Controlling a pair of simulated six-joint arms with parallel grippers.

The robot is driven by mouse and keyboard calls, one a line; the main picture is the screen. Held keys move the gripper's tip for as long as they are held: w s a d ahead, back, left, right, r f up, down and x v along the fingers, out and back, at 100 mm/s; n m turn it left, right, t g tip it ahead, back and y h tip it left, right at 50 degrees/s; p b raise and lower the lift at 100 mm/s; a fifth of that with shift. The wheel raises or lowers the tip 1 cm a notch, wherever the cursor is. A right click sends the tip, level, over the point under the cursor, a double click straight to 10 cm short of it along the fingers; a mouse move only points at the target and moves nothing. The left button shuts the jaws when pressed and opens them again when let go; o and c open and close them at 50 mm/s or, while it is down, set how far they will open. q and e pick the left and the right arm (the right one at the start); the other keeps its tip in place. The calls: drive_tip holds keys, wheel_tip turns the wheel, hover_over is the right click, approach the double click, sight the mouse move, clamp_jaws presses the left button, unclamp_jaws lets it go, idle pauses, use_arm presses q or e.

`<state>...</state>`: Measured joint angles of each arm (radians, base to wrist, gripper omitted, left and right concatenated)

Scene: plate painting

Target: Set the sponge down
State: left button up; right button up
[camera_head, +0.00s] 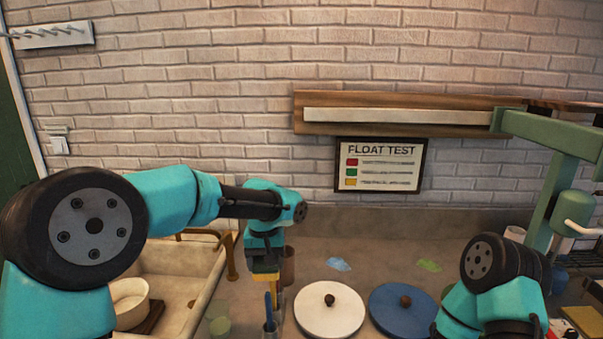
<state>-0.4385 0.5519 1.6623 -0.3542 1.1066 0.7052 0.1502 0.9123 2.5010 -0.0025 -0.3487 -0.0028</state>
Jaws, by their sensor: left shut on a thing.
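My left gripper (264,262) points down over the counter, just right of the sink. It is shut on the sponge (265,276), a small yellow piece with a dark upper part that shows just below the fingers. The sponge is above a small cup (269,328) with a blue-handled tool standing in it. I cannot tell whether the sponge touches anything below. My right arm comes in at the lower right, and its gripper is out of the picture.
A white disc (329,324) and a blue disc (388,300), each with a brown knob, lie to the right. Blue (338,264) and green (429,265) patches mark the counter (385,250) behind. The sink (186,262), with a pale bowl (131,310), is at the left. A green stand (548,195) rises at the right.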

sight(272, 269)
use_arm(q)
drive_tip(key=shift+m, duration=0.4)
drive_tip(key=s, duration=0.1)
drive_tip(key=s+d+r, duration=0.2)
drive_tip(key=shift+s, duration=0.35)
drive_tip(key=shift+w, duration=0.1)
